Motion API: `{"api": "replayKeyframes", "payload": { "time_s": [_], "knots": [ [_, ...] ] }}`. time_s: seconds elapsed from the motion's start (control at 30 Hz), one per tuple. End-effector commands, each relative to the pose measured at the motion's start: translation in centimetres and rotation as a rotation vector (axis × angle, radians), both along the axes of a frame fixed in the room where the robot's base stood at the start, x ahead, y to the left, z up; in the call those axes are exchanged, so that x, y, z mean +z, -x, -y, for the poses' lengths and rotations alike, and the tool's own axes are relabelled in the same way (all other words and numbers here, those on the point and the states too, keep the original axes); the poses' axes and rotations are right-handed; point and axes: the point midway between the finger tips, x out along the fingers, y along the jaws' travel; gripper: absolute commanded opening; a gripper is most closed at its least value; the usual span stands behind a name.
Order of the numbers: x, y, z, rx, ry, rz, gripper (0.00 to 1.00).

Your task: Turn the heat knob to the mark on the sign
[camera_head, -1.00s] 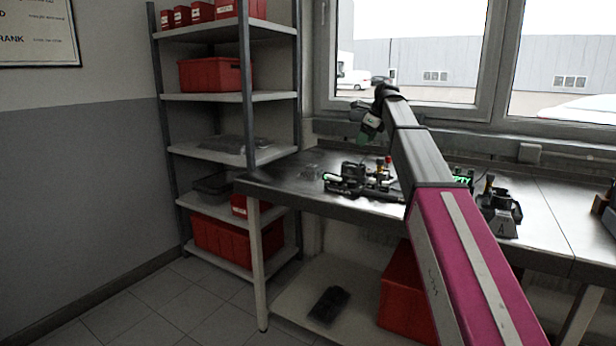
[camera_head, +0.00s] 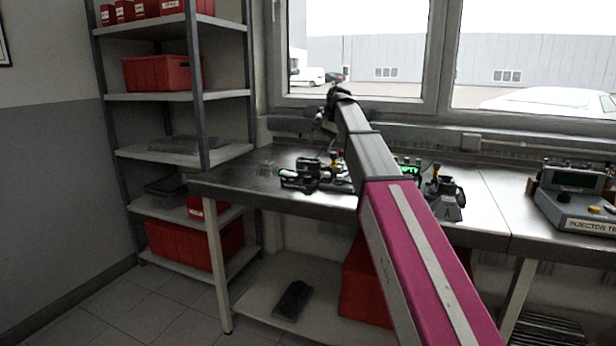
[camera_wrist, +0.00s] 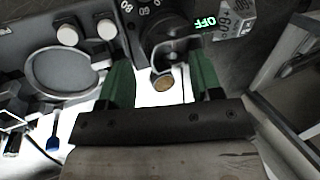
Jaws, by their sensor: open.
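In the wrist view, a dark round knob (camera_wrist: 168,38) stands at the top centre, beside a black dial with white numbers (camera_wrist: 143,5). A small block (camera_wrist: 236,16) with printed digits, probably the sign, is to its right; I cannot read the digits with certainty. A lit green OFF display (camera_wrist: 205,21) sits between them. My gripper (camera_wrist: 160,68) is open, its green fingers either side of a gap below the knob. A brass-coloured disc (camera_wrist: 163,82) shows in that gap. Whether a finger touches the knob I cannot tell. In the head view my arm partly hides the bench equipment.
In the wrist view, a grey panel with an oval plate (camera_wrist: 62,78) and two pale buttons (camera_wrist: 107,29) is at left. In the head view, an injector tester (camera_head: 580,200) stands on the bench at right, a shelf rack (camera_head: 180,97) at left.

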Motion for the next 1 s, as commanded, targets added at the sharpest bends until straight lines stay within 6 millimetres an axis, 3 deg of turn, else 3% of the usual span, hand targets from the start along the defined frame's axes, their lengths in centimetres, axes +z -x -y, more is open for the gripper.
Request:
{"api": "replayKeyframes", "payload": {
  "time_s": [0.7, 1.0],
  "knots": [
    [-1.3, 3.4, 0.1, 1.359, 0.036, 0.494, 0.59],
    [-1.2, 4.1, 0.1, 1.685, 0.030, 0.624, 0.59]
  ]
}}
